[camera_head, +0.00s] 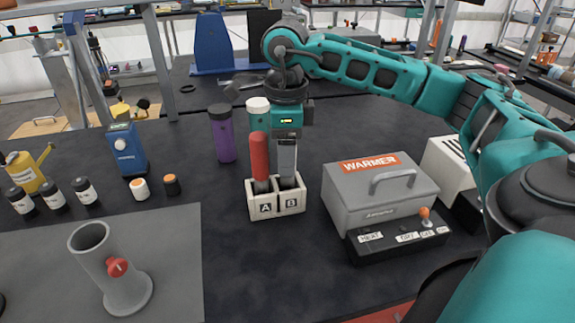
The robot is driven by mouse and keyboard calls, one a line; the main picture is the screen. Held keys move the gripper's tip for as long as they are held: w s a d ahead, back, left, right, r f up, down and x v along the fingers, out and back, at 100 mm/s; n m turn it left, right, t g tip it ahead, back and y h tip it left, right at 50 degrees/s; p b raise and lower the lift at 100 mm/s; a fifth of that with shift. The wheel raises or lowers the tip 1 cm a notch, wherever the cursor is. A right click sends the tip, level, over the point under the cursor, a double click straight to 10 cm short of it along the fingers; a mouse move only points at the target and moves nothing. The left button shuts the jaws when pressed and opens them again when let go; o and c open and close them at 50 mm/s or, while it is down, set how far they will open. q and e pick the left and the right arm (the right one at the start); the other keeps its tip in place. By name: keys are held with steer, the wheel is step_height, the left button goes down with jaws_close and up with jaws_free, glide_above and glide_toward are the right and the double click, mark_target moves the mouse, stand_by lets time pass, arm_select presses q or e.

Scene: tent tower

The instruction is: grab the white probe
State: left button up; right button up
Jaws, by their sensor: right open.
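A white holder block (277,213) with slots marked A and B stands on the dark table. A red probe (259,155) stands upright in slot A. My right gripper (286,172) points straight down over slot B, its fingers just right of the red probe. The right jaws are open, but the gap between them is hard to see from here. I cannot make out the white probe; the fingers cover the space above slot B. My left gripper is not in view.
A grey warmer box (378,195) with a control panel stands right of the holder. A grey tube stand (105,262) is at front left. The table in front of the holder is clear.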

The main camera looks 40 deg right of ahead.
steer(key=shift+f, duration=0.15)
jaws_close()
stand_by(0.5)
